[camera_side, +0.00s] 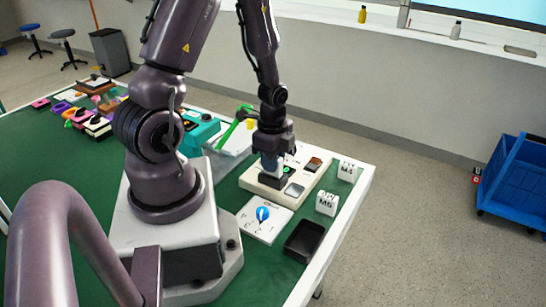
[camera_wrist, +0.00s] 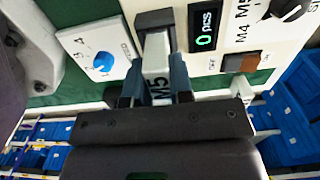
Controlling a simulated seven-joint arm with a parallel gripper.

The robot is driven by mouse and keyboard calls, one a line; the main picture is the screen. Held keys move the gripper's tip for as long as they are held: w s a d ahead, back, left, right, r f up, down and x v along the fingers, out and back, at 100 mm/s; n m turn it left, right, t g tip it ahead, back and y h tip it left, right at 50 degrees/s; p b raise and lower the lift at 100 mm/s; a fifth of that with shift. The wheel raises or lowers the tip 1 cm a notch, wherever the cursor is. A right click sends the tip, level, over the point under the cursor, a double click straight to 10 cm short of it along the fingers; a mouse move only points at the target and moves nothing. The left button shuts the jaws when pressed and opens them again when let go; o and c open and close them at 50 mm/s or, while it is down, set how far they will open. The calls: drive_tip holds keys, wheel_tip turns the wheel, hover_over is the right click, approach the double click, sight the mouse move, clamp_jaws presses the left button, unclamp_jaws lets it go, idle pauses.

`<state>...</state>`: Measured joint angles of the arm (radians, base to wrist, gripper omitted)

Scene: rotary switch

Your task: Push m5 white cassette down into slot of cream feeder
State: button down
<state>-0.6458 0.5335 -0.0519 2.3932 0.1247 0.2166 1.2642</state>
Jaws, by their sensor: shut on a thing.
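My gripper (camera_side: 271,160) points down over the cream feeder (camera_side: 262,192) in the side view. It is shut on the white M5 cassette, whose pale body (camera_side: 268,169) shows just under the fingers. In the wrist view, the cassette (camera_wrist: 157,72) sits between the two blue-grey fingers of my gripper (camera_wrist: 155,78), with the black M5 lettering partly covered. The cassette's far end meets the dark slot housing (camera_wrist: 155,18) on the feeder. The fingers and cassette hide the slot's mouth, so I cannot tell how deep the cassette sits.
The feeder has a green-digit display (camera_wrist: 204,28), a brown rocker switch (camera_wrist: 240,63) and a dark knob (camera_wrist: 291,9). White M4 (camera_side: 347,171) and M6 (camera_side: 327,204) blocks stand to the right. A blue-dial card (camera_side: 263,214) and a black tray (camera_side: 304,241) lie in front.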

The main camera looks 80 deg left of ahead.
drive_tip(key=shift+f, duration=1.05)
drive_tip(key=c, duration=0.9)
unclamp_jaws()
wheel_tip(320, 180, up, 13)
drive_tip(key=shift+f, duration=0.1)
